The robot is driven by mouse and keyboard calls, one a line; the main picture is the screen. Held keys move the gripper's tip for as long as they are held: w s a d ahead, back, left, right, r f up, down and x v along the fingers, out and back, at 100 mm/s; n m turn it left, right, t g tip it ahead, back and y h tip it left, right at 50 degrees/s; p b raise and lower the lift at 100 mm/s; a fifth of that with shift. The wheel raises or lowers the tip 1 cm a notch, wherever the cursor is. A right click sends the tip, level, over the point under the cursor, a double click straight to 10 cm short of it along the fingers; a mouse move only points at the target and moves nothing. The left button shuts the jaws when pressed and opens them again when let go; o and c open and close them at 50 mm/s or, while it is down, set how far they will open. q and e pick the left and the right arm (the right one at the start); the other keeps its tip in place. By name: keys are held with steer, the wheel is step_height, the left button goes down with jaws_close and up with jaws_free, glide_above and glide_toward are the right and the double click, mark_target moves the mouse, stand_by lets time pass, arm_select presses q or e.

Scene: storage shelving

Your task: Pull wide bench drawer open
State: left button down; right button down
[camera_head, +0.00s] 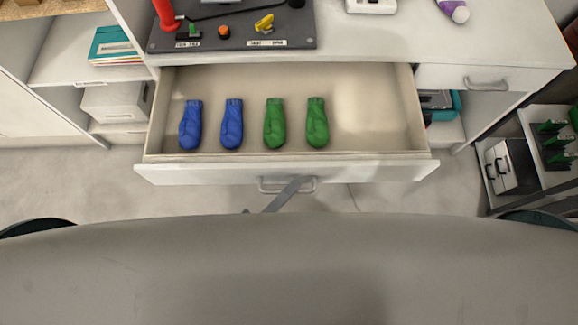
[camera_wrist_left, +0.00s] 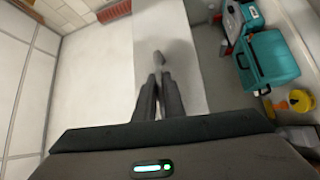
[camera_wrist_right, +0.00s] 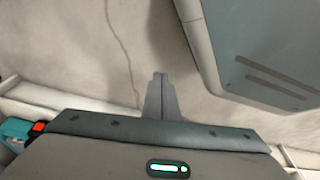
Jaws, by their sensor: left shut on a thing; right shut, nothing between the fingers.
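The wide bench drawer (camera_head: 400,168) is pulled out from under the bench top, and its inside shows. Its bar handle (camera_head: 308,187) sits at the middle of the white front. My left gripper (camera_head: 292,187) reaches up to the handle from below and is shut on it. In the left wrist view the left fingers (camera_wrist_left: 158,82) close together against the handle (camera_wrist_left: 158,58). My right gripper (camera_wrist_right: 159,80) shows only in the right wrist view, shut and empty above the floor. My own body hides the lower part of the head view.
Two blue gloves (camera_head: 191,126) and two green gloves (camera_head: 275,124) lie in the drawer. A dark panel with switches (camera_head: 232,28) lies on the bench top. A smaller closed drawer (camera_head: 487,80) is at right. A dark rack (camera_head: 520,155) stands at far right.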

arm_select(q)
steer(key=c, duration=2.1)
jaws_free()
